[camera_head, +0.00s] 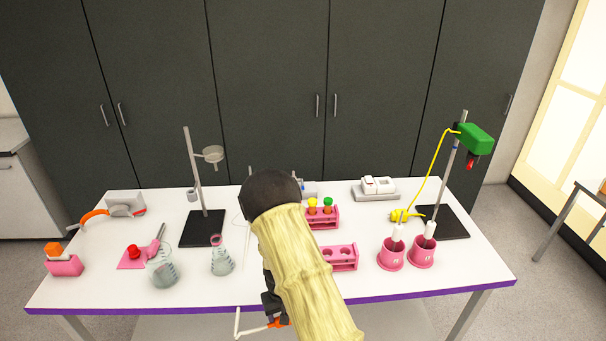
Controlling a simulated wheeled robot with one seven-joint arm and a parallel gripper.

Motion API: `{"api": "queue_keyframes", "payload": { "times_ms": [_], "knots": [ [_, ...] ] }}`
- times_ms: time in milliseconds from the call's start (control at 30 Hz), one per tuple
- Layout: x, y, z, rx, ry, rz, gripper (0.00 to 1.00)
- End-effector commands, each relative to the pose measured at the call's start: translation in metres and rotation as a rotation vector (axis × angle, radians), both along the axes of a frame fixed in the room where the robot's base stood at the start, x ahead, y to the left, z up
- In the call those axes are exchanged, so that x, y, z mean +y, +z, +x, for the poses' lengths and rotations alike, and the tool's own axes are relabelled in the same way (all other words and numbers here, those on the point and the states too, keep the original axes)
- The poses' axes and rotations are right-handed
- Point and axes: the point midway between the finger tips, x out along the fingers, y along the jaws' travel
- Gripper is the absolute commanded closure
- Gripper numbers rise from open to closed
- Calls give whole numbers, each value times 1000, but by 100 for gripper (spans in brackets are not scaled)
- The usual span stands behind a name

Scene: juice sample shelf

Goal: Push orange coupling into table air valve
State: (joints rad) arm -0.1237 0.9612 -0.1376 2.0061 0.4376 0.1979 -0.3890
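A small orange piece (279,321), which looks like the orange coupling, shows just below the table's front edge. A thin white bent hose or pipe (237,322) runs to it from the left. My black gripper (272,306) is at the front edge, right above and against the orange piece. My pale yellow forearm covers much of the gripper, so I cannot tell whether its fingers are shut on the coupling. I cannot make out the table air valve; it may be hidden by my arm or be part of the white pipe.
The white table (110,285) has a purple front edge. Glass flasks (222,262) stand left of my arm. Pink racks (340,258) and pink cups (391,259) stand to its right. Two stands (203,226) (447,222) rise behind. The floor before the table is partly hidden.

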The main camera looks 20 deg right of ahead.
Motion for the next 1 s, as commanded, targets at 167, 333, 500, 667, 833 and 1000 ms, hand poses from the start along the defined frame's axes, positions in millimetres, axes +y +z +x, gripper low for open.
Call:
{"api": "queue_keyframes", "payload": {
  "times_ms": [167, 333, 500, 667, 833, 1000],
  "knots": [
    [-2, 0, 0, 0, -5, 0, 66],
    [-4, 0, 0, 0, -8, 0, 66],
    [-4, 9, 0, 0, -8, 0, 66],
    [-2, 35, 0, 0, -5, 0, 66],
    [-1, 63, 0, 0, -3, 0, 66],
    [-1, 82, 0, 0, -3, 0, 66]
  ]
}}
